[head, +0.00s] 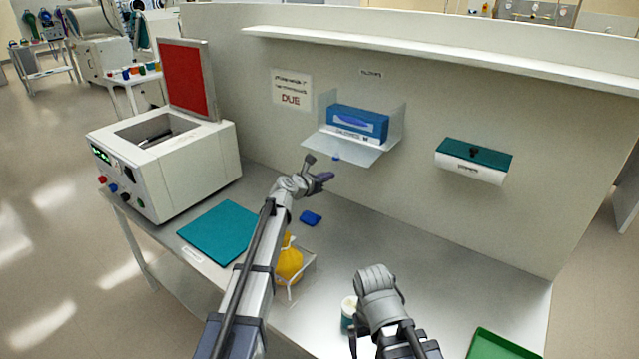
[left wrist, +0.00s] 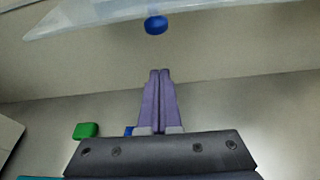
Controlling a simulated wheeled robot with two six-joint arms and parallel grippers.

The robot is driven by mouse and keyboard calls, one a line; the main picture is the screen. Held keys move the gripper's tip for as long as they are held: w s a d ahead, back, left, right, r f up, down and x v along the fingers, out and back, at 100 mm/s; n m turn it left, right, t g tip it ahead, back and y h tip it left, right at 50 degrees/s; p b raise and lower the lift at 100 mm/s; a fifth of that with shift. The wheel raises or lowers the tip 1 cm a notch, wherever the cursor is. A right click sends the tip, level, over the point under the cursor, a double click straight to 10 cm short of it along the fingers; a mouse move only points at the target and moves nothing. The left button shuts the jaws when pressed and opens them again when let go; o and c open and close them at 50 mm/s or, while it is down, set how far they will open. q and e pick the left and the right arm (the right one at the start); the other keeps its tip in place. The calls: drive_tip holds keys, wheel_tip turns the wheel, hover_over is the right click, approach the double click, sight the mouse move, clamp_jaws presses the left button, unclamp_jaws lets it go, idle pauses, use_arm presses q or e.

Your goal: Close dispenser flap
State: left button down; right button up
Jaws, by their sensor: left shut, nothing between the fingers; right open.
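The wall dispenser is a clear holder with a blue glove box (head: 358,123) inside, in the head view. Its clear flap (head: 350,148) hangs down and outward, open, with a blue knob (head: 336,157) at its front edge. The knob also shows in the left wrist view (left wrist: 156,25), under the pale flap edge (left wrist: 110,17). My left gripper (head: 326,177) is shut and empty, just below and in front of the knob, apart from it. Its closed fingers (left wrist: 160,72) point towards the wall. My right gripper (head: 378,281) is open, low over the bench; its fingertips are hard to make out.
A second wall dispenser with a teal lid (head: 477,151) hangs to the right. A white machine with a raised red lid (head: 187,78) stands left. A yellow item (head: 289,262), a blue piece (head: 311,218), a teal mat (head: 217,232) and a green tray (head: 497,346) lie on the bench.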

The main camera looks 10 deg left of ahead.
sight(341, 151)
use_arm(q)
drive_tip(key=r+p, duration=0.1)
drive_tip(key=w+r+p, duration=0.1)
drive_tip(key=d+r+p, duration=0.1)
drive_tip(key=p, duration=0.1)
drive_tip(key=shift+w+r, duration=0.2)
drive_tip(key=shift+w, duration=0.1)
